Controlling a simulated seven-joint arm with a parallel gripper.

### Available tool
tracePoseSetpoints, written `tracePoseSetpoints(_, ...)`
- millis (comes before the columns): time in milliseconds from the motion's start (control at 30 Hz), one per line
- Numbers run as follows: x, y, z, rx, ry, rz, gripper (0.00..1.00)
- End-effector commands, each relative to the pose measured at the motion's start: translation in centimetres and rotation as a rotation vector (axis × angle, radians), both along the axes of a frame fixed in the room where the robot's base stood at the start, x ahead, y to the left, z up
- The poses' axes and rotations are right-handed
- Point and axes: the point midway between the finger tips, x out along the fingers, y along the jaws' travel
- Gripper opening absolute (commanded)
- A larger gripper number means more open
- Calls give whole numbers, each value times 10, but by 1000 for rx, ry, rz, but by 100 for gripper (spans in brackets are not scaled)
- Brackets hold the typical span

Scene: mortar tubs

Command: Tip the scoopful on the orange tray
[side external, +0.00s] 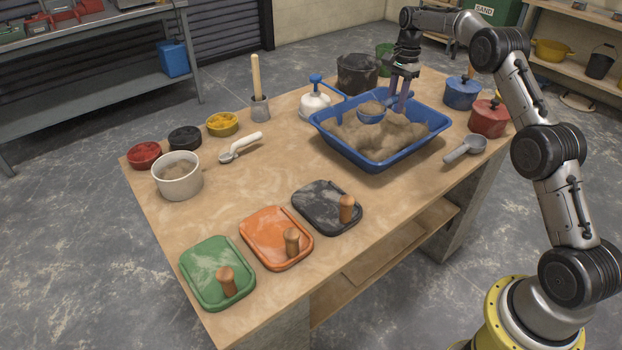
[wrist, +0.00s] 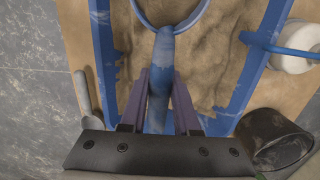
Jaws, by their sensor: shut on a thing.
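My gripper (side external: 399,102) is shut on the handle of a blue scoop (side external: 371,113), over the right back part of the blue tub. The scoop's bowl sits at the heaped mortar in the tub, with greyish-brown mortar showing in it. In the wrist view the blue handle (wrist: 162,65) runs between my two purple fingers, and only part of the bowl's rim shows. The orange tray (side external: 262,228) lies flat at the table's front, between the green and black trays. A wooden knob (side external: 292,241) stands at its right side. Its surface looks smeared pale.
The blue tub (side external: 378,160) has raised walls around the mortar. A green tray (side external: 207,262) and a black tray (side external: 318,205) flank the orange one. A white pot (side external: 178,180) stands at left. A white-handled scoop (side external: 240,146) lies mid-table. Bare table separates tub and trays.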

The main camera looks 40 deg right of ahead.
Motion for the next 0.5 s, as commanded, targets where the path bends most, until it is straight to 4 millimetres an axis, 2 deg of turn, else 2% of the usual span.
tracePoseSetpoints(133,4,8,0,-1,-3,14,0)
tracePoseSetpoints(233,11,27,-3,-1,-3,48,0)
tracePoseSetpoints(367,24,72,-11,-3,-3,126,0)
tracePoseSetpoints(500,35,132,-21,-5,-3,227,0)
